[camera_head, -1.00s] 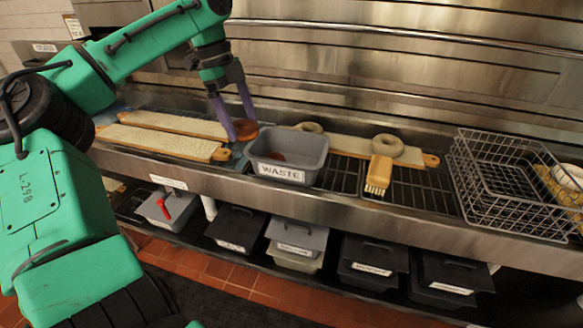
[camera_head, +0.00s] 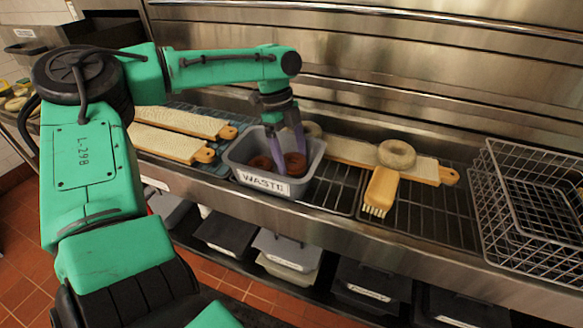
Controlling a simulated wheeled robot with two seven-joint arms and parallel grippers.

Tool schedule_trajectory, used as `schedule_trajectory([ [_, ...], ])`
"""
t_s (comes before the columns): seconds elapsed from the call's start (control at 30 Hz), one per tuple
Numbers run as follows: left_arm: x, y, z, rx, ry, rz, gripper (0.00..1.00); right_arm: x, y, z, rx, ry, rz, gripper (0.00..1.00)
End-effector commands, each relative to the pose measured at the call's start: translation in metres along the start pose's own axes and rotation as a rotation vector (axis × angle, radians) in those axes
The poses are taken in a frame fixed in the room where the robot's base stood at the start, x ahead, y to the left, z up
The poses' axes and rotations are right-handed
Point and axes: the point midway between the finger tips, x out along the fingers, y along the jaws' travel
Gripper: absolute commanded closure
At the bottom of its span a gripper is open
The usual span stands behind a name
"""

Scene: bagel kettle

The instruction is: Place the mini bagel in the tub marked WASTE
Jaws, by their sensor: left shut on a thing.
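The grey tub marked WASTE (camera_head: 233,163) stands on the steel counter. My left gripper (camera_head: 292,160) reaches down into it from above, its purple fingers shut on a dark brown mini bagel (camera_head: 297,168). The bagel is inside the tub's rim at the right side; I cannot tell whether it touches the bottom. Another dark brown piece (camera_head: 262,163) lies in the tub to its left. My right gripper is not in view.
A brush (camera_head: 381,188) lies right of the tub. Boards (camera_head: 165,142) lie left; a wire basket (camera_head: 520,205) stands far right.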

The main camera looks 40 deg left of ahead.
Motion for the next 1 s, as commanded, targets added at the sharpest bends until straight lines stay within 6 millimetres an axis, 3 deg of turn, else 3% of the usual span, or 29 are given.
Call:
schedule_trajectory([
  [0.1,0.023,0.001,0.007,0.000,-0.001,0.005,0.69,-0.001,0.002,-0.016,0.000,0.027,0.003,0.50],
  [0.2,0.037,0.001,0.011,0.000,-0.001,0.002,0.69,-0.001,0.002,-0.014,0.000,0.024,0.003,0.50],
  [0.4,0.039,0.001,0.011,0.000,0.000,0.001,0.69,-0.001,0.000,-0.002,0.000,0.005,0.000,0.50],
  [0.43,0.040,0.001,0.011,0.000,0.000,0.001,0.03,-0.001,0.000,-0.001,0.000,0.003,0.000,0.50],
  [0.47,0.040,0.001,0.011,0.000,0.000,0.001,0.00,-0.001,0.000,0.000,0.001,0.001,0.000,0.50],
  [0.77,0.032,0.000,0.011,0.000,0.000,-0.002,0.00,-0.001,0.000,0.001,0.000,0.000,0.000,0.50],
  [0.87,0.013,-0.001,0.011,0.000,0.000,-0.004,0.00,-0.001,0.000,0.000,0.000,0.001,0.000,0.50],
  [1.0,-0.026,0.000,0.011,0.000,0.002,-0.005,0.00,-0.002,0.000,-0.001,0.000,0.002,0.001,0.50],
])
